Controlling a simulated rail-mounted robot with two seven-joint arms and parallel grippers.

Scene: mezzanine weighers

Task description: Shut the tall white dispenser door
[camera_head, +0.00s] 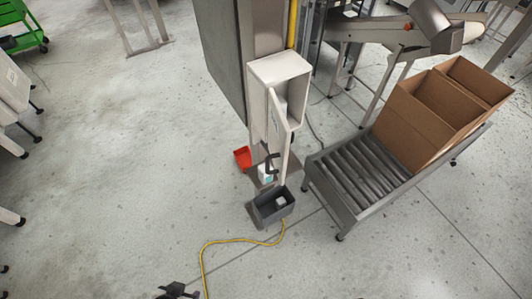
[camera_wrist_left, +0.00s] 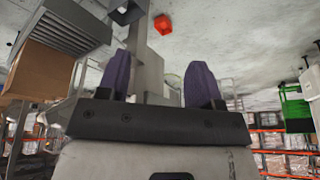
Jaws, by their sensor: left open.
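The tall white dispenser (camera_head: 283,68) stands upright against a grey column in the head view. Its narrow door (camera_head: 279,122) stands ajar, swung outward, and the inside shows above and behind it. My left gripper (camera_head: 178,291) is at the bottom edge of the head view, well apart from the dispenser and partly cut off. In the left wrist view the gripper (camera_wrist_left: 160,82) has two purple-tipped fingers spread wide with nothing between them. My right gripper is not clearly seen.
A dark grey bin (camera_head: 271,207) and a red bin (camera_head: 242,157) sit by the dispenser's foot. A roller conveyor (camera_head: 349,174) with open cardboard boxes (camera_head: 419,120) stands to the right. A yellow cable (camera_head: 232,240) crosses the floor.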

